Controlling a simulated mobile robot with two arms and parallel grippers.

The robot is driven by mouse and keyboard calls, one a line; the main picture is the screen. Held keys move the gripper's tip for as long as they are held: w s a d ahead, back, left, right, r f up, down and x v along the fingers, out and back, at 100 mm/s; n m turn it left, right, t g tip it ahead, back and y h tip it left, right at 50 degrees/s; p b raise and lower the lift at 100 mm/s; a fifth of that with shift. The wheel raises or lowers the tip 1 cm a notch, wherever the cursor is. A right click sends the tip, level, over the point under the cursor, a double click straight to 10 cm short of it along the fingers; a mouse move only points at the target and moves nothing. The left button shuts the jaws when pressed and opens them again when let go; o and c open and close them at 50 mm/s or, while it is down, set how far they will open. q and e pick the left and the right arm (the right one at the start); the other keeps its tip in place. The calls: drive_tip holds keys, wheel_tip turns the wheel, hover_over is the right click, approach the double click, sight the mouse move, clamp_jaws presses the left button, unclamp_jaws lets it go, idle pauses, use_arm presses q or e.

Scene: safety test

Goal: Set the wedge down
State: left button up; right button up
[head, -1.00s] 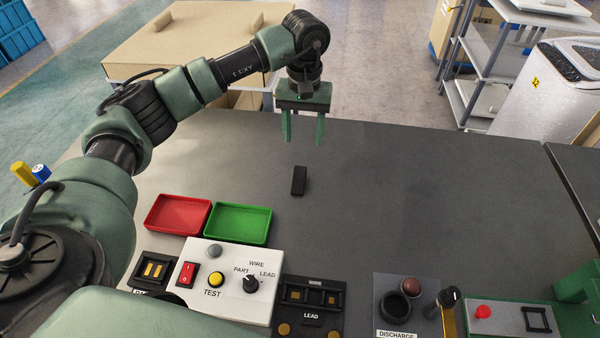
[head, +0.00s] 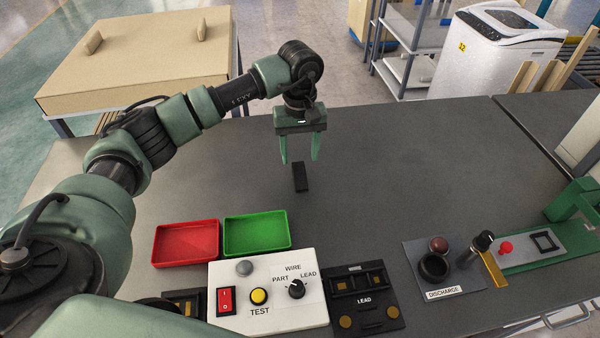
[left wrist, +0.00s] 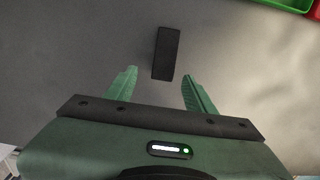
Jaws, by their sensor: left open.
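The small black block, which I take to be the wedge (head: 300,177), lies on the grey table (head: 400,170), behind and right of the green tray. My left gripper (head: 299,160) is open and empty above and just behind it. In the left wrist view, the block (left wrist: 165,53) lies ahead of the gap between the two green fingertips (left wrist: 158,72), apart from both. The block's exact shape is hard to tell from above. My right gripper is not in view.
A red tray (head: 186,263) and a green tray (head: 257,252) stand in front of the block. Nearer are a white test box (head: 268,318), a black lead fixture (head: 362,320) and a discharge unit (head: 418,285). The table right of the block is clear.

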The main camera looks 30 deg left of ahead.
sight(298, 165)
use_arm(q)
drive_tip(key=f, duration=0.3)
drive_tip(key=shift+s+f+p, duration=0.25)
drive_tip(key=shift+s+p, duration=0.15)
drive_tip(key=shift+w+f, duration=0.1)
drive_tip(key=shift+f, duration=0.15)
drive_tip(key=c, duration=0.3)
clamp_jaws()
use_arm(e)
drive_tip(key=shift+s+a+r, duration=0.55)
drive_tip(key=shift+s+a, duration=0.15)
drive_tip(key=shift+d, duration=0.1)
use_arm(q)
drive_tip(key=shift+r, duration=0.15)
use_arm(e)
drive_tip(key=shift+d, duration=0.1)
